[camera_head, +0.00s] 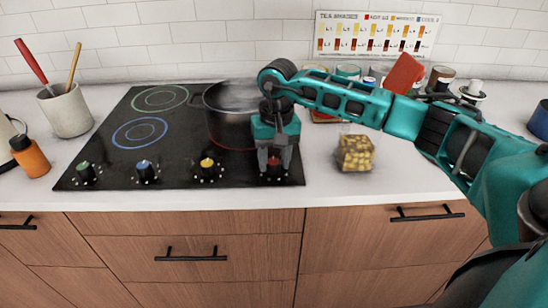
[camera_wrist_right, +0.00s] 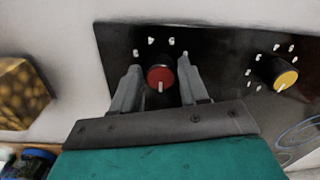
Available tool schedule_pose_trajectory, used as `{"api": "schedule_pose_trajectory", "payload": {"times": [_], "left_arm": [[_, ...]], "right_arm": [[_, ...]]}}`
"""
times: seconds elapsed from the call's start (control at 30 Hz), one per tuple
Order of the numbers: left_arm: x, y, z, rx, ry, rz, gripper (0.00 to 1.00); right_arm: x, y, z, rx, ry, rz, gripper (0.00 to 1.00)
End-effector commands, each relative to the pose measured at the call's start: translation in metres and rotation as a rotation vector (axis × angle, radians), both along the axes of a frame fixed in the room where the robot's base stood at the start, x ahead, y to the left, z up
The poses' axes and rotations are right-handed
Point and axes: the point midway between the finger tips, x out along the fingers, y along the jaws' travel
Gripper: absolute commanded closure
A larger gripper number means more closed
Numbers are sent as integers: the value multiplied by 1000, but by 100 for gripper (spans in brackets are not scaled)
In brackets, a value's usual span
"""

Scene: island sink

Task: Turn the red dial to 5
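The red dial (camera_wrist_right: 158,73) is at the right end of the row of dials on the black cooktop (camera_head: 118,107). In the wrist view its white pointer line faces the lower edge of the picture. White digits stand around it, some hidden by my fingers. My right gripper (camera_wrist_right: 160,88) is open, one finger on each side of the dial, with small visible gaps. In the head view the right gripper (camera_head: 275,166) reaches down over the dial and covers part of it. My left gripper is not in view.
A yellow dial (camera_head: 207,164), a blue dial (camera_head: 145,168) and a green dial (camera_head: 86,172) sit to the left. A dark pot (camera_head: 226,128) stands behind the gripper. The front counter strip is clear.

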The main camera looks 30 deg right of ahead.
Motion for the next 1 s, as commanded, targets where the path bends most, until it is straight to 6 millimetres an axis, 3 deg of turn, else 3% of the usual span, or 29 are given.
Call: {"api": "schedule_pose_trajectory", "payload": {"times": [0.37,0.67,1.0], "left_arm": [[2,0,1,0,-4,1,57],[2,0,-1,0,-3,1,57],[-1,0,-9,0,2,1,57]], "right_arm": [[0,0,0,0,0,0,93],[0,0,0,0,0,-36,94],[0,0,0,1,-1,-252,94]]}}
